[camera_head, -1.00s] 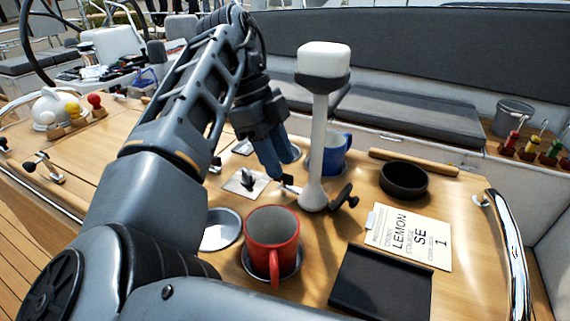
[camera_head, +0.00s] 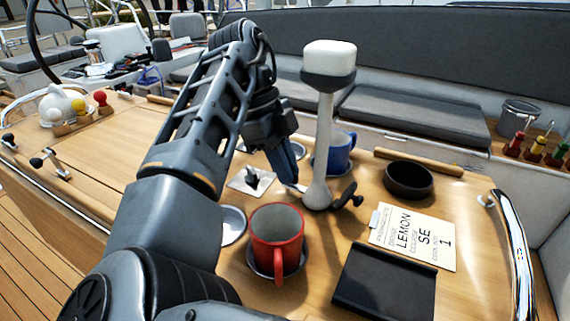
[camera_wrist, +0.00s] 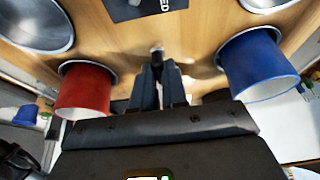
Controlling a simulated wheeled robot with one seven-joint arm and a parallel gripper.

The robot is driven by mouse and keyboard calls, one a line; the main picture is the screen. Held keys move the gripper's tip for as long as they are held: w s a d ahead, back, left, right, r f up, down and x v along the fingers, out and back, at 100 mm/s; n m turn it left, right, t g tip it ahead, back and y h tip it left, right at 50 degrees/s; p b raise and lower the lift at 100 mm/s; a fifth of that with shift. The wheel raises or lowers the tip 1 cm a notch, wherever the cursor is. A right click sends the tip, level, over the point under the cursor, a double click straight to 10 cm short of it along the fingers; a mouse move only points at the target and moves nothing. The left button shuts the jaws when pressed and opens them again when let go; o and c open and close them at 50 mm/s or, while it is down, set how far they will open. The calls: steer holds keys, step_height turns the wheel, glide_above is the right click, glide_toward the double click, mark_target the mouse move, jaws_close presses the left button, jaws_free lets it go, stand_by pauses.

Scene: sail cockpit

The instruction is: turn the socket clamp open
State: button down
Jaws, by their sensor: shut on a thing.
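The socket clamp (camera_head: 301,188) shows as a short metal lever at the left of the foot of a white post (camera_head: 322,150). My gripper (camera_head: 291,181) reaches down to the lever's outer end, and its fingers hide that end. In the wrist view my gripper (camera_wrist: 158,88) is shut on the lever, whose dark tip (camera_wrist: 157,52) shows just beyond the fingers. The post stands upright with a white and black head. A black knob (camera_head: 347,197) sticks out at the right of its foot; I cannot tell whether it belongs to the clamp.
A red mug (camera_head: 277,238) stands in front of the post and a blue mug (camera_head: 340,155) behind it, both close. A black bowl (camera_head: 409,180), a lettered card (camera_head: 412,240) and a black tray (camera_head: 383,283) lie to the right. A small plate with a dark fitting (camera_head: 250,181) is at the left.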

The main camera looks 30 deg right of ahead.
stand_by(0.4)
steer(key=n+t+p, duration=0.1)
steer(key=n+p, duration=0.1)
steer(key=n, duration=0.1)
steer(key=shift+r+h, duration=0.15)
steer(key=shift+h, duration=0.25)
steer(key=n+t+p, duration=0.1)
steer(key=n, duration=0.1)
steer(key=n+t+h+p, duration=0.1)
steer(key=n+p, duration=0.1)
steer(key=n, duration=0.1)
steer(key=shift+s+a+n, duration=0.1)
steer(key=shift+s+n, duration=0.1)
steer(key=shift+n, duration=0.1)
steer(key=n+p, duration=0.1)
steer(key=n, duration=0.1)
steer(key=n+t+p, duration=0.1)
steer(key=n, duration=0.1)
steer(key=shift+s+t, duration=0.1)
steer(key=shift+t, duration=0.2)
steer(key=shift+n+t+y+p, duration=0.3)
steer(key=shift+n+t+p, duration=0.4)
steer(key=shift+n, duration=1.4)
steer(key=c, duration=1.2)
jaws_free()
